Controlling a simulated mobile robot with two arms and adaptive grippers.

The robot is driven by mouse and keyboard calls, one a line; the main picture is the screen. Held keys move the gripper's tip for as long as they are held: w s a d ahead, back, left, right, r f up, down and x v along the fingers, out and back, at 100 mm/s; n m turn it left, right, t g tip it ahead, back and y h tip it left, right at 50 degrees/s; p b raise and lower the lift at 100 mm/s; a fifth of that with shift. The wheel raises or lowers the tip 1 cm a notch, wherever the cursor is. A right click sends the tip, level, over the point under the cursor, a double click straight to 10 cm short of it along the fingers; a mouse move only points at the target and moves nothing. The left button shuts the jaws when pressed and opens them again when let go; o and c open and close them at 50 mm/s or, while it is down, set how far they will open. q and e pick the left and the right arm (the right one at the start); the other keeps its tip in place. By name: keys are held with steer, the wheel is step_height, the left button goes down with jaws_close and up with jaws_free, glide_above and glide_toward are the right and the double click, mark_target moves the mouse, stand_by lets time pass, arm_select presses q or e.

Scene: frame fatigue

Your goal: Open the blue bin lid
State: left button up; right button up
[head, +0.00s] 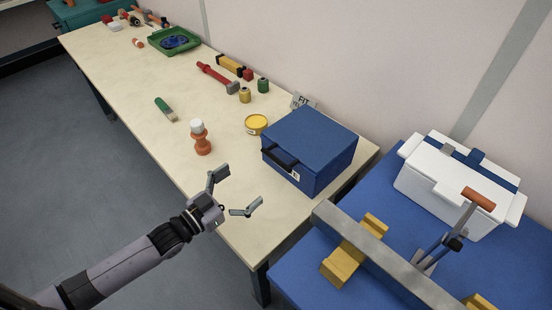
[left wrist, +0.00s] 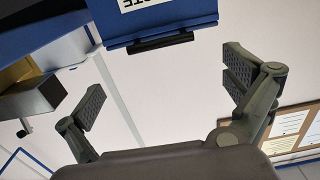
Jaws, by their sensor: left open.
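The blue bin (head: 307,181) stands on the near right end of the pale workbench, with its blue lid (head: 311,136) closed. A black handle (head: 279,157) sits on its front, and a white label shows on that side. My left gripper (head: 234,194) is open and empty, to the left of and nearer than the bin, apart from it. In the left wrist view the bin (left wrist: 160,22) is at the top, with its black handle (left wrist: 160,43) between and beyond the open fingers (left wrist: 164,82). My right gripper is not in view.
On the bench (head: 165,88) are a yellow tin (head: 256,124), an orange-and-white object (head: 200,138), a green-handled brush (head: 165,108), and a green tray (head: 174,41). A blue table (head: 300,277) at right holds a white cooler (head: 458,183) and a metal bar (head: 380,257).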

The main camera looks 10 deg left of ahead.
mark_target(276, 158)
arm_select(q)
steer(key=x, duration=1.2)
steer(key=shift+d+p, duration=0.1)
steer(key=shift+p, duration=0.25)
steer(key=shift+c, duration=0.6)
